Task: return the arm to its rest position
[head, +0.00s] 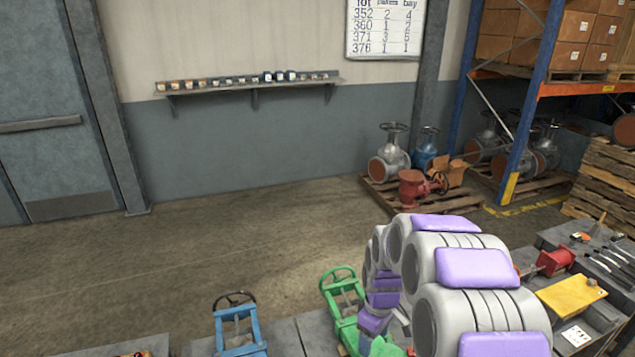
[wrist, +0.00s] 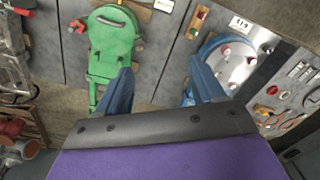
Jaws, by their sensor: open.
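My gripper (wrist: 158,90) shows in the wrist view with its two blue fingers spread apart and nothing between them. It hangs over the grey workbench, with the green valve (wrist: 112,42) beyond the left finger and a round blue-and-silver part (wrist: 228,62) by the right finger. In the head view my white and purple arm is folded at the lower right, and the gripper itself is hidden behind it. The green valve (head: 342,305) stands on the bench just left of my arm. A blue valve (head: 238,325) stands farther left.
A yellow plate (head: 571,295) and a red vise-like part (head: 555,262) lie on the bench right of my arm. Pallets with valves (head: 405,170) and a rack with boxes (head: 535,40) stand at the back right. The floor (head: 200,240) at left is clear.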

